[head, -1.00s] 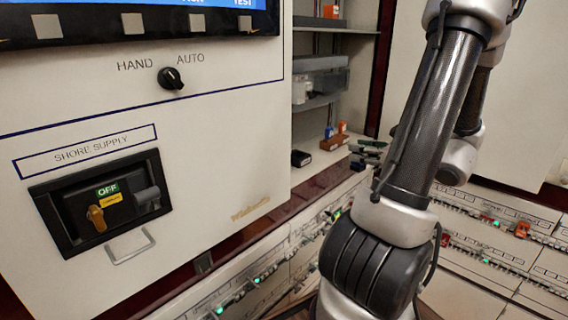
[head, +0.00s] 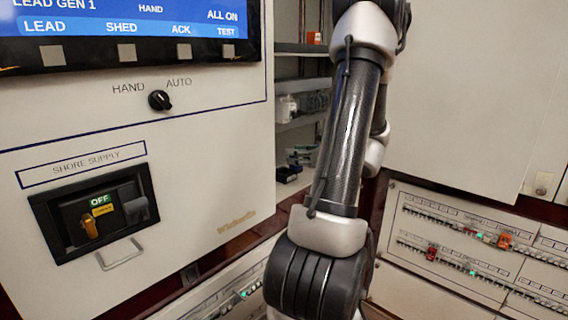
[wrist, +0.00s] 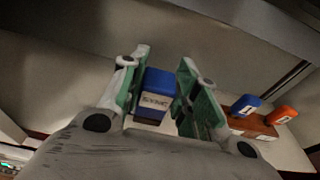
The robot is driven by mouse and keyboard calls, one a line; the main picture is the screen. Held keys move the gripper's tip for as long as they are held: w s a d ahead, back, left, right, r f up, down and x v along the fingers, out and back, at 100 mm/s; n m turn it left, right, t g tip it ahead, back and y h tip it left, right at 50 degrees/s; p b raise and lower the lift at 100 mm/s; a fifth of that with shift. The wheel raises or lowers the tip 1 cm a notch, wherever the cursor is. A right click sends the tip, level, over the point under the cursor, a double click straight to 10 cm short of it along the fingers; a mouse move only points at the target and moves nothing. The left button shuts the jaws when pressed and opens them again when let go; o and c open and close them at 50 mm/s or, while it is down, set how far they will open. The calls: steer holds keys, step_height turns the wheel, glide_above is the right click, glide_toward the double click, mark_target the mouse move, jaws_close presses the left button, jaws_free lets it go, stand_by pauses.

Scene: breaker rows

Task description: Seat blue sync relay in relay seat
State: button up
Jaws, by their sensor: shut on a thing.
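In the wrist view my gripper (wrist: 159,90) is shut on the blue sync relay (wrist: 157,82), a blue block with a pale label reading SYNC. The relay sits between the two green-padded fingers. In the head view my arm crosses the middle of the picture, and my gripper and the relay do not show there. I cannot make out the relay seat in either view.
In the wrist view a blue block (wrist: 246,105) and an orange block (wrist: 280,115) stand on a brown base (wrist: 255,127) to the right. In the head view the shore supply panel (head: 90,210) is at left, shelves (head: 300,100) behind my arm, and breaker rows (head: 465,245) at right.

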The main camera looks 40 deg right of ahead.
steer(key=x, duration=0.3)
steer(key=r+x, duration=0.1)
steer(key=x, duration=0.1)
steer(key=shift+w+f, duration=0.1)
steer(key=shift+w, duration=0.15)
steer(key=shift+f, duration=1.7)
steer(key=shift+f, duration=0.1)
steer(key=o, duration=1.1)
steer(key=shift+s+d, duration=0.1)
steer(key=shift+s, duration=0.1)
steer(key=v, duration=1.1)
steer(key=shift+s+r, duration=0.3)
